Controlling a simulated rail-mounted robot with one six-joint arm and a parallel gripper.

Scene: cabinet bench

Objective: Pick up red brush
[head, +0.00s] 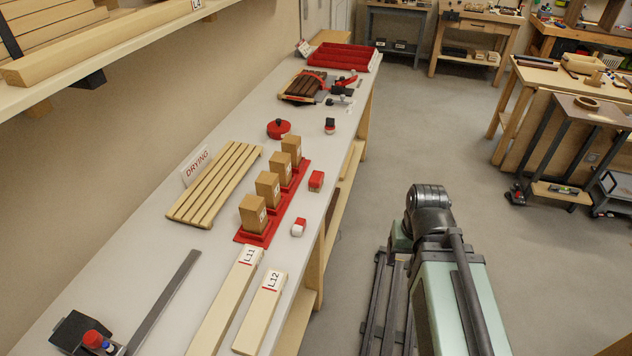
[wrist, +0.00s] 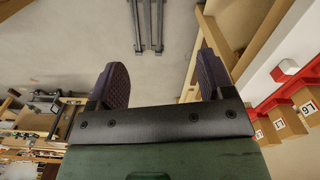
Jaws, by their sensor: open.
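No object is clearly recognisable as the red brush. Small candidates lie along the front of the bench in the head view: a red-and-white piece (head: 299,227), a red block (head: 316,180) and a black piece with some red (head: 329,126). A red-and-white piece (wrist: 285,70) also shows at the right of the wrist view; I cannot tell which one it is. My gripper (wrist: 163,80) is open and empty, its two dark pads wide apart above the floor, beside the bench. The head view shows my arm but not its gripper.
Wooden blocks stand on a red rack (head: 254,238). A shelf (head: 110,42) overhangs at upper left. The floor (head: 420,130) beside the bench is free.

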